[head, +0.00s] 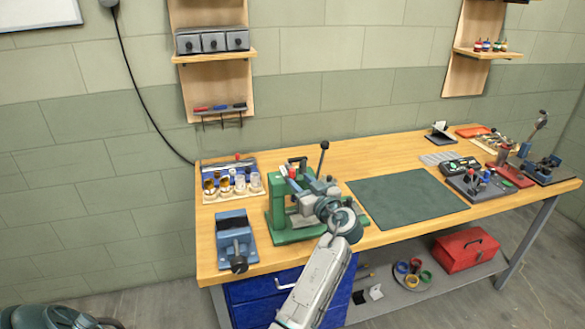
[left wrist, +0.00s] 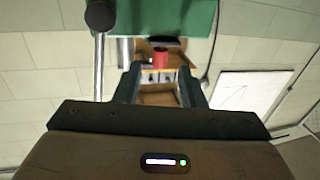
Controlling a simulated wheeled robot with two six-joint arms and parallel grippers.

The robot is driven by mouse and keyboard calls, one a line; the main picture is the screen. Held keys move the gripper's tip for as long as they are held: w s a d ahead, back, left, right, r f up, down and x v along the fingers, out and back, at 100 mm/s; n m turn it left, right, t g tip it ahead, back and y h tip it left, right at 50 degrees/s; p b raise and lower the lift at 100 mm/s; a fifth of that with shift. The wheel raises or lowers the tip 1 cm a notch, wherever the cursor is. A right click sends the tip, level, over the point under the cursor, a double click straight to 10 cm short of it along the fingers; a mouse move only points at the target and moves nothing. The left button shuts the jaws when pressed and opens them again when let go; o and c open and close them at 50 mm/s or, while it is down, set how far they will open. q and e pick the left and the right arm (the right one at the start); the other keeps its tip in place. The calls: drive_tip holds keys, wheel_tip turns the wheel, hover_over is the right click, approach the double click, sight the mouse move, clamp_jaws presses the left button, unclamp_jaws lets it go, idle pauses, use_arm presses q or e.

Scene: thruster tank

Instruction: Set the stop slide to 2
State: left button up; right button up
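The green press-like fixture (head: 291,232) stands on the bench, with a black-knobbed lever (head: 324,147) rising from it. My left gripper (head: 302,187) is in front of its upper part and hides much of it. In the left wrist view, the two fingers of my left gripper (left wrist: 160,78) are apart. A small red part (left wrist: 160,57) shows between and beyond the fingertips, with gaps on both sides. The green body (left wrist: 170,16) and the lever's black knob (left wrist: 100,16) also show there. I cannot make out the stop slide's scale or setting. My right gripper is out of view.
A blue-grey vise (head: 234,240) stands left of the fixture, and a rack with small jars (head: 230,185) is behind it. A dark green mat (head: 405,200) lies clear to the right. Other devices (head: 475,182) crowd the bench's right end.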

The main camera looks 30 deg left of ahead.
sight(294, 175)
use_arm(q)
drive_tip(key=p+x, duration=0.1)
drive_tip(key=x, duration=0.3)
drive_tip(key=shift+w+a+r+p, duration=0.1)
drive_tip(key=shift+a+r+p, duration=0.15)
drive_tip(key=shift+p, duration=0.15)
drive_tip(key=shift+w+a+f, duration=0.25)
drive_tip(key=shift+w+a, duration=0.05)
drive_tip(key=shift+a, duration=0.3)
clamp_jaws()
